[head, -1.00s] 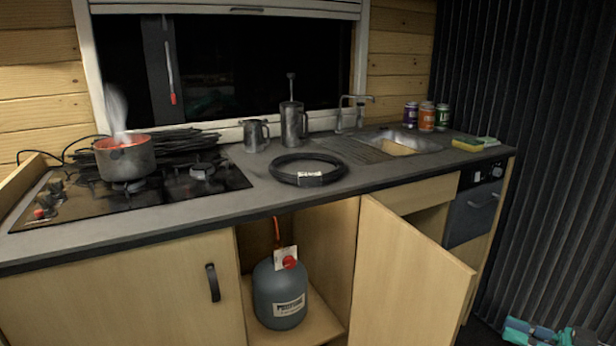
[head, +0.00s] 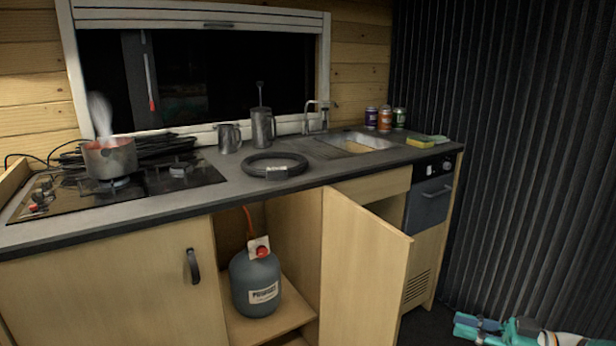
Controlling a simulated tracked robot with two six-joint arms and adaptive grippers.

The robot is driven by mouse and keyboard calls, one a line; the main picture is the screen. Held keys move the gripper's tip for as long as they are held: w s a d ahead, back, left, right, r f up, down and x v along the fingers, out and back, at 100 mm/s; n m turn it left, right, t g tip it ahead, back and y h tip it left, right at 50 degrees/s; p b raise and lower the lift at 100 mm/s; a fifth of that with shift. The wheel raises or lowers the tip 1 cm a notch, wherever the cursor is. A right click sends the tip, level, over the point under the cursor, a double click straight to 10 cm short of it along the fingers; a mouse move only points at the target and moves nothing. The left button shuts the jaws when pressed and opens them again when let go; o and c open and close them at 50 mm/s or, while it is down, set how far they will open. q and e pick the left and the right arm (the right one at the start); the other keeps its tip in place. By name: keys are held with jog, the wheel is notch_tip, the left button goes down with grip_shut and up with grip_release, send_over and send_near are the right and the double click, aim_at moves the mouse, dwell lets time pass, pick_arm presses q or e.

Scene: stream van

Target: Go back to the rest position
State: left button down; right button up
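My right gripper (head: 466,328) shows at the lower right, low over the dark floor and apart from the kitchen unit. Its arm comes in from the right edge. It is too small and angled to tell whether the fingers are open or shut, and I see nothing held in it. My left gripper is out of view. The worktop (head: 225,193) stands ahead of me. Below it, an open cupboard door (head: 365,265) swings out towards me beside a grey gas bottle (head: 255,283) with a red knob and an orange hose.
A steaming pot (head: 109,158) stands on the hob (head: 60,197), with a blue glow under it. A black coiled hose (head: 276,166), metal jugs (head: 263,128), a sink (head: 357,143) and several cans (head: 385,119) are on the worktop. A dark ribbed wall (head: 510,160) closes the right side.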

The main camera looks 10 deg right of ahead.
jog(key=w+a+f+m+t+y, duration=0.15)
jog(key=w+a, duration=0.25)
jog(key=a, duration=0.6)
jog(key=w+a+f+m+y, duration=0.1)
jog(key=w+a+f+m, duration=0.25)
jog(key=a, duration=0.65)
jog(key=a+f+m+h, duration=0.65)
jog(key=a+f, duration=0.45)
jog(key=f, duration=0.3)
jog(key=s+d+f+m+g+h, duration=0.15)
jog(key=s+f+g, duration=0.3)
jog(key=s, duration=0.45)
jog(key=s+a+f+g+h, duration=0.1)
jog(key=s+f+g+h, duration=0.2)
jog(key=s+f, duration=0.4)
jog(key=s+d+f+g+h, duration=0.15)
jog(key=s+f+g, duration=0.3)
jog(key=s, duration=0.55)
notch_tip(320, 180, up, 24)
jog(key=p, duration=2.3)
jog(key=shift+s+a+f+h+p, duration=0.2)
jog(key=shift+s+a+h+p, duration=0.05)
jog(key=shift+h+p, duration=0.1)
